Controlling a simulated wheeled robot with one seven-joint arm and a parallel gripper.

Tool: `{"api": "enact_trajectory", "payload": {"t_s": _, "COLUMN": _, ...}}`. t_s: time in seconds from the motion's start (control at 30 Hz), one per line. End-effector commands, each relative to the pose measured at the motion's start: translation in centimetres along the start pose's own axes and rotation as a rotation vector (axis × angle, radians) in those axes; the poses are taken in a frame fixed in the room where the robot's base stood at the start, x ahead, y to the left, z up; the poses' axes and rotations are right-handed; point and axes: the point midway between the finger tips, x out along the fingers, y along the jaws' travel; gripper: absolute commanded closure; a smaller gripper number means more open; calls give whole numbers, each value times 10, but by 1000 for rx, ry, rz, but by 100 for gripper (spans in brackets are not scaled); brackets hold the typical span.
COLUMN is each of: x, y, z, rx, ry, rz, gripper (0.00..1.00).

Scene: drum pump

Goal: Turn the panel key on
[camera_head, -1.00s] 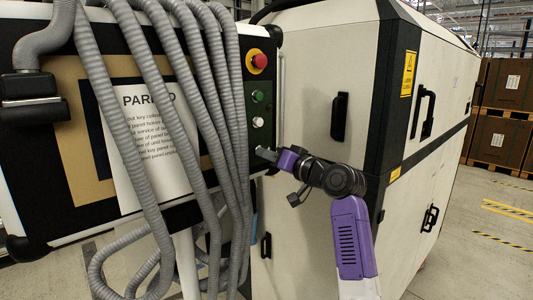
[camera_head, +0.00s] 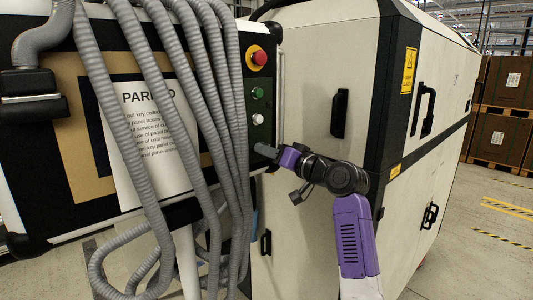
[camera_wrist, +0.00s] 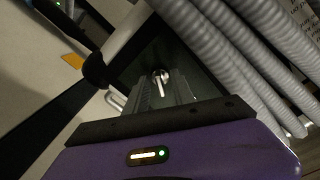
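The panel key (camera_wrist: 160,79) shows in the wrist view as a small bright metal piece with a round head and a thin stem, set against a dark panel face. My gripper (camera_wrist: 162,90) has its fingers on either side of the key, with a visible gap between them. It looks open, and I cannot make out contact with the key. In the head view my gripper (camera_head: 262,150) is at the lower right of the control panel (camera_head: 257,88), below the white button (camera_head: 257,119). The key is hidden there behind the gripper.
Grey corrugated hoses (camera_head: 205,90) hang across the panel just left of my gripper and fill the right of the wrist view. A red emergency stop (camera_head: 259,58) and green button (camera_head: 257,95) sit above. A large cabinet (camera_head: 310,75) stands behind and right.

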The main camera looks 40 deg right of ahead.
Motion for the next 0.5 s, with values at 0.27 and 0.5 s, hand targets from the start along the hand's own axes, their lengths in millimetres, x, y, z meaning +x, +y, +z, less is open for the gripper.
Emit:
{"api": "enact_trajectory", "payload": {"t_s": 0.27, "x": -45, "y": 3, "z": 2, "rx": 0, "ry": 3, "rz": 1, "gripper": 70}}
{"api": "enact_trajectory", "payload": {"t_s": 0.5, "x": -69, "y": 2, "z": 1, "rx": 1, "ry": 1, "rz": 2, "gripper": 70}}
